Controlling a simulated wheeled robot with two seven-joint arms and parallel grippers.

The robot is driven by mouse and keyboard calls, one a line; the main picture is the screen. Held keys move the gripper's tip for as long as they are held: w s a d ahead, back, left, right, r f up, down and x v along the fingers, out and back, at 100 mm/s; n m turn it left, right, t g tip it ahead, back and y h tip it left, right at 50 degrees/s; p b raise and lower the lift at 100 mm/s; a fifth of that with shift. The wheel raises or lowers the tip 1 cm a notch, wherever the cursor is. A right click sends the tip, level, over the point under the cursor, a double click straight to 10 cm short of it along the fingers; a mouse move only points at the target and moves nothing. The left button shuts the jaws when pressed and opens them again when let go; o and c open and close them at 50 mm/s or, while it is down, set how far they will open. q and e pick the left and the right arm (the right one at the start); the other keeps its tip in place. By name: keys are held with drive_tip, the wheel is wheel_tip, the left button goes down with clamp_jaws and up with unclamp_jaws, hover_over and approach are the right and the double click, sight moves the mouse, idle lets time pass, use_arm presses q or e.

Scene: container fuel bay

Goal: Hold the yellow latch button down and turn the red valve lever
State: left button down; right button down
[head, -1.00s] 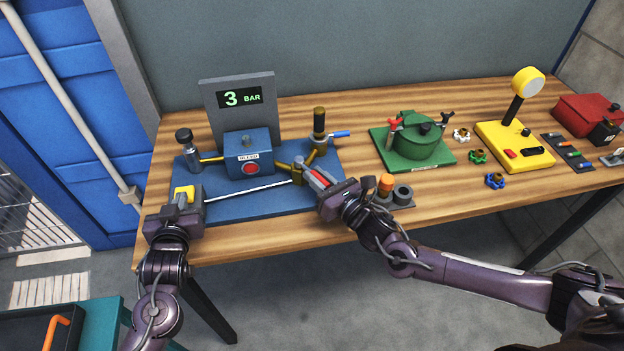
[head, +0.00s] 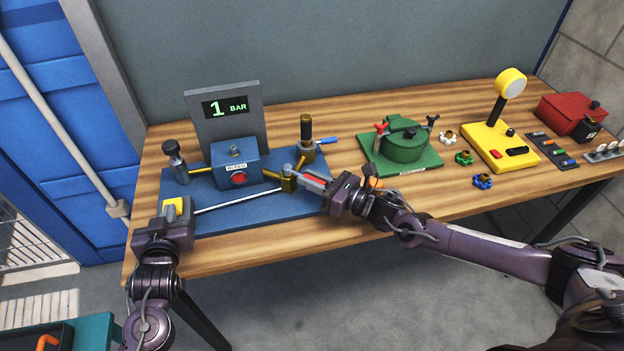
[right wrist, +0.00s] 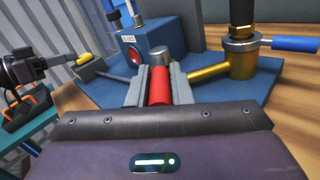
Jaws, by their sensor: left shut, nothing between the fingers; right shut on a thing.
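The yellow latch button (head: 171,208) is at the left front of the blue base plate; it also shows in the right wrist view (right wrist: 84,57). My left gripper (head: 178,222) is shut and empty right at the button and partly covers it. Whether the button is pressed in cannot be told. The red valve lever (head: 313,183) extends to the right from the brass valve (head: 288,184). My right gripper (head: 316,182) is shut on the lever. In the right wrist view the red lever (right wrist: 160,85) lies between the two grey fingers, with its grey pivot just beyond.
A gauge panel (head: 231,88) reads 1 BAR behind a blue box (head: 234,163) with a red button. A thin white rod (head: 238,201) runs between latch and valve. A brass post (head: 306,135) with a blue handle stands behind my right gripper. A green pot (head: 403,142) stands further right.

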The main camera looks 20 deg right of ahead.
sight(311, 178)
drive_tip(key=c, duration=1.3)
unclamp_jaws()
wheel_tip(311, 178, up, 10)
drive_tip(key=shift+s+r, duration=0.1)
